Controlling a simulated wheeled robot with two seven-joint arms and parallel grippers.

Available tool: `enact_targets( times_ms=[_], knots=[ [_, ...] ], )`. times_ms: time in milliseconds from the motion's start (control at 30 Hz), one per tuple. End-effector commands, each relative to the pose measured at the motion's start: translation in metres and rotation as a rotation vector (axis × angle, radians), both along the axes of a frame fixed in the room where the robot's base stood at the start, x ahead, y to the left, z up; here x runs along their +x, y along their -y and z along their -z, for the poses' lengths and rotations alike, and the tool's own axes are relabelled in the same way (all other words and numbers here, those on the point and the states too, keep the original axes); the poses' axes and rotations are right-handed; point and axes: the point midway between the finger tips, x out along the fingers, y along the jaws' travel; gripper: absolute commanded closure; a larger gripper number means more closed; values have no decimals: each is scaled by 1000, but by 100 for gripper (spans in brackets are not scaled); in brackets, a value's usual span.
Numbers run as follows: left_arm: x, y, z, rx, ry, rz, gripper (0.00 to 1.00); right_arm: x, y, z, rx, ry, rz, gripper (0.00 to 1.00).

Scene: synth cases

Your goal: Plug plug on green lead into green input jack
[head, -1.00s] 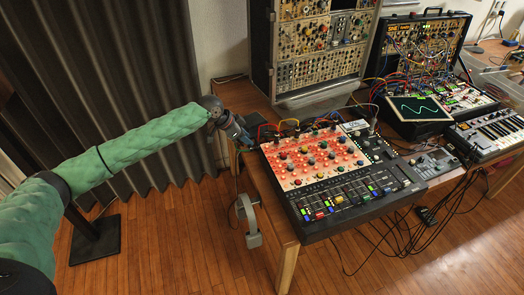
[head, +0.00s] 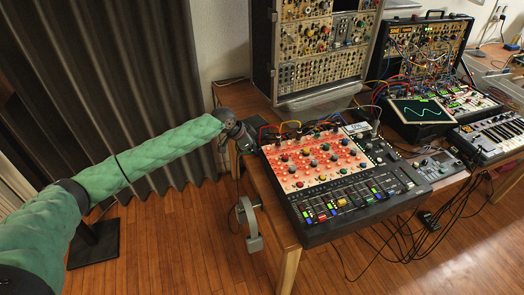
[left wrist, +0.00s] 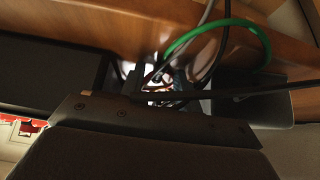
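A green lead (left wrist: 228,24) loops near the top of the left wrist view, beside black and grey cables. I cannot make out its plug. My left gripper (head: 244,144) is at the back-left corner of the red-panelled mixer (head: 316,162), at the end of my green-sleeved arm. In the left wrist view dark parts and cables crowd around it, so I cannot tell whether its fingers are open or hold anything. The green input jack cannot be picked out in either view. My right gripper is not in view.
Several coloured cables (head: 290,125) arch along the mixer's back edge. Headphones (head: 250,224) hang at the table's left side. A modular synth cabinet (head: 315,45) stands behind. A patched synth case (head: 425,50) and a keyboard (head: 490,130) are on the right. Cables hang below the table.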

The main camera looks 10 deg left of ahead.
Motion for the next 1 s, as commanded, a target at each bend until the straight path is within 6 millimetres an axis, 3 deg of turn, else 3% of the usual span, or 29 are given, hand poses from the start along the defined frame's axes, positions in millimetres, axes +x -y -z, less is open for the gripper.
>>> enact_targets(
  times_ms=[100,267,533,1000],
  knots=[
    [0,0,0,0,0,0,68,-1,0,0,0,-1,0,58],
    [0,0,0,0,0,0,100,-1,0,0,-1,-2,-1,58],
    [0,0,-4,0,0,0,100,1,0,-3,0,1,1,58],
    [0,0,-26,-1,1,0,100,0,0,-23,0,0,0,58]
  ],
)
